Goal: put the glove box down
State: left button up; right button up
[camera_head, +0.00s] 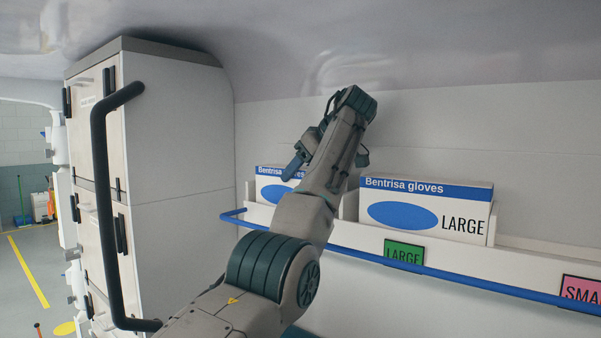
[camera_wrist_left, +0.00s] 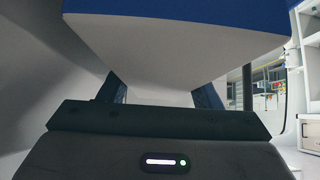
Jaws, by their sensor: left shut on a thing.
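My left gripper (camera_head: 294,166) is at the left glove box (camera_head: 270,183), a white box with a blue band reading "Bentrisa gloves" and a blue oval. In the left wrist view the gripper's two fingers (camera_wrist_left: 160,94) stand on either side of a white and blue box (camera_wrist_left: 170,50), shut on it. In the head view my arm and gripper cover the box's right part. The lip of the wall shelf (camera_head: 350,236) hides its lower edge, so I cannot tell whether it rests on the shelf floor. My right gripper is not in view.
Another glove box (camera_head: 415,210), marked LARGE, stands in the shelf just to the right, above a green LARGE label (camera_head: 404,254). A blue rail (camera_head: 460,278) runs along the shelf front. A pink label (camera_head: 581,291) is farther right. A tall white cabinet (camera_head: 180,140) with a dark handle stands left.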

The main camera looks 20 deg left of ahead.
pick_arm(q)
jog(key=shift+s, duration=0.15)
jog(key=o, duration=1.4)
jog(key=shift+o, duration=0.2)
jog(key=shift+d+r, duration=0.1)
jog(key=shift+r, duration=0.05)
jog(key=p+v, duration=0.3)
jog(key=v, duration=0.8)
jog(key=shift+s, duration=0.1)
jog(key=shift+s+d+r+p, duration=0.1)
jog(key=shift+d+r+p, duration=0.15)
jog(key=shift+r+p, duration=0.1)
jog(key=shift+f, duration=0.1)
